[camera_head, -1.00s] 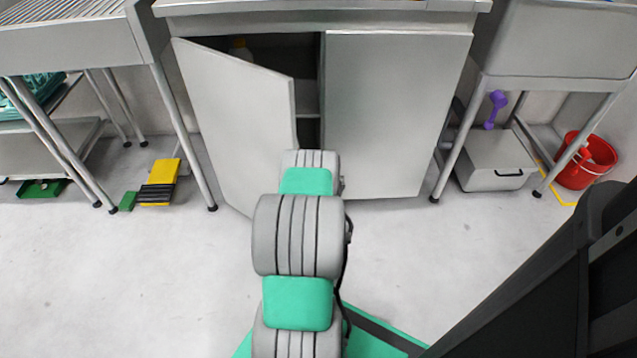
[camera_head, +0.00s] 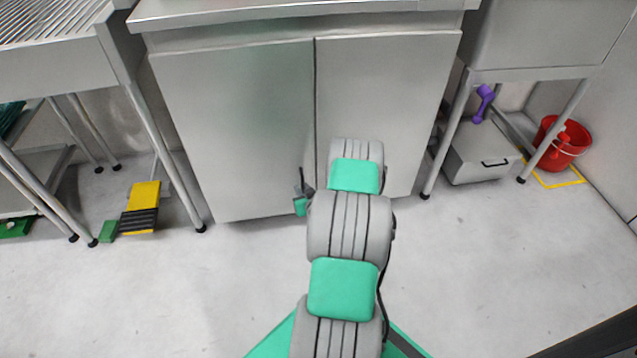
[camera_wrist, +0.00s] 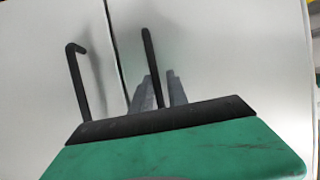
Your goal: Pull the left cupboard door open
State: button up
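The cupboard's left door (camera_head: 235,130) stands shut in the head view, level with the right door (camera_head: 385,90). My gripper (camera_head: 300,192) shows only in part, low at the left door's inner edge, with my arm hiding much of the area. In the wrist view two black bar handles stand off the panels, one on each side of the seam. My gripper's grey fingers (camera_wrist: 160,92) are close on both sides of one handle (camera_wrist: 150,55), apparently shut on it. The other handle (camera_wrist: 82,85) is free beside them.
A steel table with a lower shelf (camera_head: 55,160) stands at the left, with a yellow pedal (camera_head: 141,205) on the floor. At the right are a grey box (camera_head: 482,160) and a red bucket (camera_head: 562,145).

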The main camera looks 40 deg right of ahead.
jog(key=shift+w+a, duration=0.15)
jog(key=shift+w, duration=0.2)
jog(key=shift+s+r, duration=0.1)
jog(key=shift+s, duration=0.05)
jog(key=shift+s+r, duration=0.15)
jog(key=shift+s, duration=0.1)
jog(key=p+v, duration=0.2)
jog(key=v, duration=0.6)
jog(key=shift+s, duration=0.2)
dwell(0.4)
